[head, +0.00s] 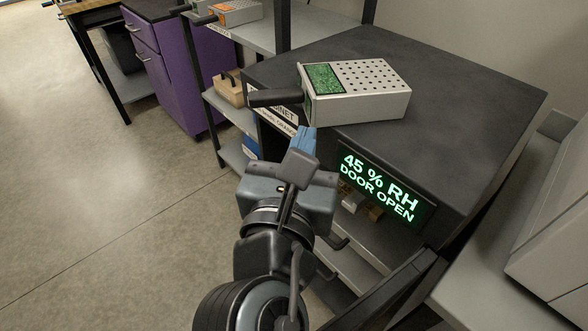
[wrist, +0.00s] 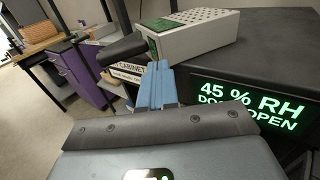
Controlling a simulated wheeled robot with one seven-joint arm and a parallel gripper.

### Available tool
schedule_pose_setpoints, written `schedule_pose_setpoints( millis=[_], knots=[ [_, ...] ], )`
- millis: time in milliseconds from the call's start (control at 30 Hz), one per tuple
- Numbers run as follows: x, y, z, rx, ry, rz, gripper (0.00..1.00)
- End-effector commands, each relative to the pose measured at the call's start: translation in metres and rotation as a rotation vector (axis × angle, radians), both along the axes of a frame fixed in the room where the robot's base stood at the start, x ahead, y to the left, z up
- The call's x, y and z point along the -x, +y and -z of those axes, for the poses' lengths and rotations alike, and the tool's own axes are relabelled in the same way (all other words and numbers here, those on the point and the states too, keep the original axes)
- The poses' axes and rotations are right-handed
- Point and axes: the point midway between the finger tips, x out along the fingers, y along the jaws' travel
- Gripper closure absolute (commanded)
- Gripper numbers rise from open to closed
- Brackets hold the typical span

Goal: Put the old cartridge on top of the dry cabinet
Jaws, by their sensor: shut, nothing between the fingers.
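A grey-white cartridge (head: 365,92) with a perforated top, a green window and a black handle (head: 274,98) lies on top of the dry cabinet (head: 460,85). Its handle sticks out past the cabinet's front-left edge. It also shows in the wrist view (wrist: 195,35). The cabinet is dark, and its green display reads "45 % RH DOOR OPEN". My gripper (head: 304,138) is shut and empty, its blue fingers just in front of the cabinet and below the handle, apart from the cartridge. The fingers also show in the wrist view (wrist: 157,85).
The open cabinet door (head: 405,290) stands at the lower right, with small items on the shelf inside. A grey shelf rack (head: 250,35) holds an orange-windowed cartridge (head: 236,12). A purple drawer cabinet (head: 190,70) stands behind. The floor at left is clear.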

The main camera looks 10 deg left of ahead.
Motion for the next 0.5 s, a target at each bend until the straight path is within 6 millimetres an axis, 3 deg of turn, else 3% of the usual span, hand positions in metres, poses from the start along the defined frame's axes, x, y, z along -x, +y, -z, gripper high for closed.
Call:
schedule_pose_setpoints(
  millis=[200, 500],
  knots=[
    [-0.027, -0.001, 0.0, 0.001, 0.0, 0.001, 1.0],
    [-0.034, -0.001, 0.0, 0.0, 0.001, -0.001, 1.0]
  ],
)
